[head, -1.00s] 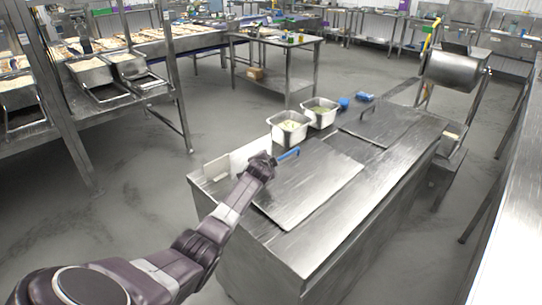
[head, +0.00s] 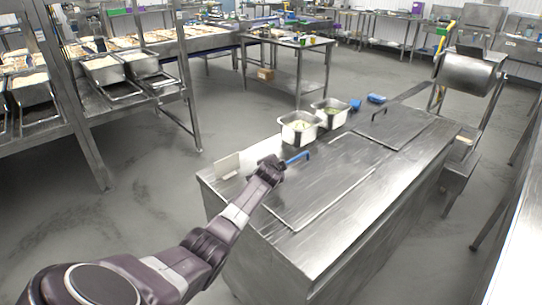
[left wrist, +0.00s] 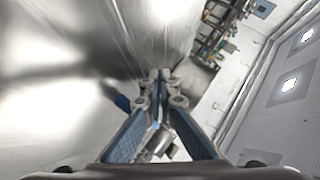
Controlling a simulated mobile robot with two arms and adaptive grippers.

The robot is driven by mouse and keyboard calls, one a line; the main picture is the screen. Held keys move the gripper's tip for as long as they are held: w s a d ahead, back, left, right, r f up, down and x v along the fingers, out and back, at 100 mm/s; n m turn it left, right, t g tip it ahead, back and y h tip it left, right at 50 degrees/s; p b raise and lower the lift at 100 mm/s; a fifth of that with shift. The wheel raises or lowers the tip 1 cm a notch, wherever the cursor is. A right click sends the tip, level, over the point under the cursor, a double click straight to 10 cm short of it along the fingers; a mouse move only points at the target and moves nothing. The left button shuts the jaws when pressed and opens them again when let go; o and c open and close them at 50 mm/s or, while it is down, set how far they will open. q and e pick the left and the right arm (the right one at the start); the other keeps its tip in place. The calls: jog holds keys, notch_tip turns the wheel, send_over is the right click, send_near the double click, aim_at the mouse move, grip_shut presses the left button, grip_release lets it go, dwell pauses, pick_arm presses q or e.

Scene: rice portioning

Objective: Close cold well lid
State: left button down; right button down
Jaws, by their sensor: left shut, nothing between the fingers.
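The cold well lid (head: 318,196) is a flat steel panel on the near part of the steel counter. It lies level with the top, with no clear gap at its edges. Its blue handle (head: 298,157) is at its far left edge. My left gripper (head: 274,166) is beside the handle, above the lid's left corner. In the left wrist view the fingers (left wrist: 160,76) meet at the tips and hold nothing. A blue bar, likely the handle, shows beside the left finger (left wrist: 122,103). My right gripper is out of view.
Two steel pans (head: 299,128) with food stand along the counter's far edge, near blue items (head: 376,98). A second closed lid (head: 392,130) lies farther along.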

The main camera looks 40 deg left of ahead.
pick_arm(q)
notch_tip(320, 180, up, 4)
jog(key=p, duration=0.3)
jog(key=shift+r, duration=0.1)
jog(key=shift+s+a, duration=0.1)
jog(key=shift+s, duration=0.25)
jog(key=s+r, duration=0.6)
jog(key=shift+s+a+r, duration=0.2)
jog(key=shift+a, duration=0.15)
